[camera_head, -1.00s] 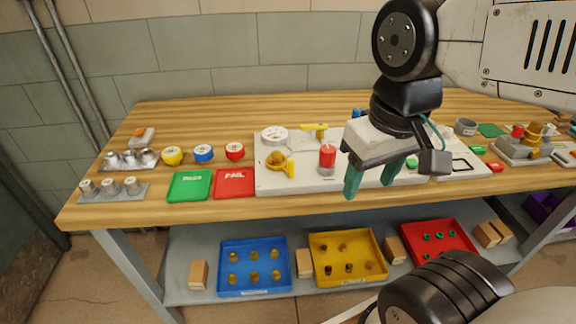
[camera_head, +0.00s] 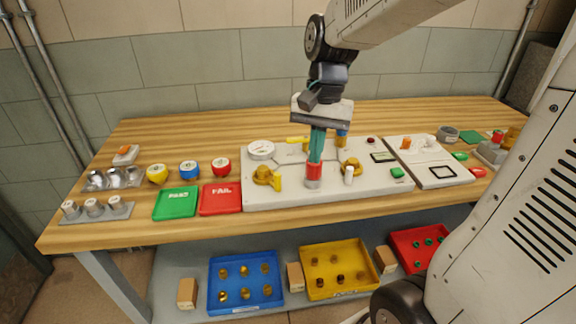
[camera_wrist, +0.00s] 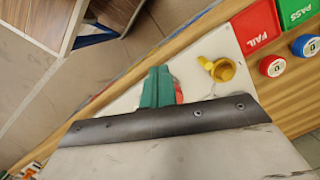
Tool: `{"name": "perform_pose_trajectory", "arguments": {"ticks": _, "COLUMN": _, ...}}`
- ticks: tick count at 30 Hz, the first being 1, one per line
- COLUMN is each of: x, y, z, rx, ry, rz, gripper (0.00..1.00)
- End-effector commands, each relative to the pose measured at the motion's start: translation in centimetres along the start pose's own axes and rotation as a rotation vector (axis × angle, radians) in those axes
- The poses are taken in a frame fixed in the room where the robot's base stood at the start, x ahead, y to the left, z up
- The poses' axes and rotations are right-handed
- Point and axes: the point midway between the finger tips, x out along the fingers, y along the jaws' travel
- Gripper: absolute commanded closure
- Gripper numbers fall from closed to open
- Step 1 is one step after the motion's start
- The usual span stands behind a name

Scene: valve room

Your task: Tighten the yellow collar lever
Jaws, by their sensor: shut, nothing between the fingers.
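The brass collar (camera_head: 263,174) with its short yellow lever (camera_head: 278,183) sits at the left front of the white board (camera_head: 330,198). It shows in the wrist view as a yellow ring (camera_wrist: 223,69) with the lever (camera_wrist: 205,62) sticking out at its side. My gripper (camera_head: 316,160) points down with its teal fingers together and empty, to the right of the collar. The fingers overlap the top of a red-topped cylinder (camera_head: 313,173) in the head view; I cannot tell whether they touch it. In the wrist view the shut fingers (camera_wrist: 158,86) are apart from the collar.
A gauge (camera_head: 261,150) and a yellow handle (camera_head: 297,139) are behind the collar. A second brass collar (camera_head: 350,168) with a white lever (camera_head: 348,176) stands to the right. The red FAIL tray (camera_head: 220,199) and green PASS tray (camera_head: 175,203) lie left of the board.

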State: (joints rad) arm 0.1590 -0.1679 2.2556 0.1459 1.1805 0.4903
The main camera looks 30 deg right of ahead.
Motion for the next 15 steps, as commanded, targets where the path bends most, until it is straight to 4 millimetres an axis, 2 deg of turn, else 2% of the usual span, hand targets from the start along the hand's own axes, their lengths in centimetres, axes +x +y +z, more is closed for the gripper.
{"name": "perform_pose_trajectory", "arguments": {"ticks": 1, "x": 0.3, "y": -0.9, "z": -1.7, "rx": 0.1, "ry": -0.016, "rz": -0.01, "gripper": 1.0}}
{"name": "perform_pose_trajectory", "arguments": {"ticks": 3, "x": 0.4, "y": -2.2, "z": -3.8, "rx": 0.258, "ry": -0.032, "rz": -0.031, "gripper": 1.0}}
{"name": "perform_pose_trajectory", "arguments": {"ticks": 6, "x": 0.2, "y": -3.8, "z": -6.1, "rx": 0.468, "ry": -0.043, "rz": -0.065, "gripper": 1.0}}
{"name": "perform_pose_trajectory", "arguments": {"ticks": 10, "x": -1.1, "y": -5.2, "z": -7.1, "rx": 0.653, "ry": -0.039, "rz": -0.11, "gripper": 1.0}}
{"name": "perform_pose_trajectory", "arguments": {"ticks": 15, "x": -1.2, "y": -5.4, "z": -7.2, "rx": 0.773, "ry": -0.045, "rz": -0.122, "gripper": 1.0}}
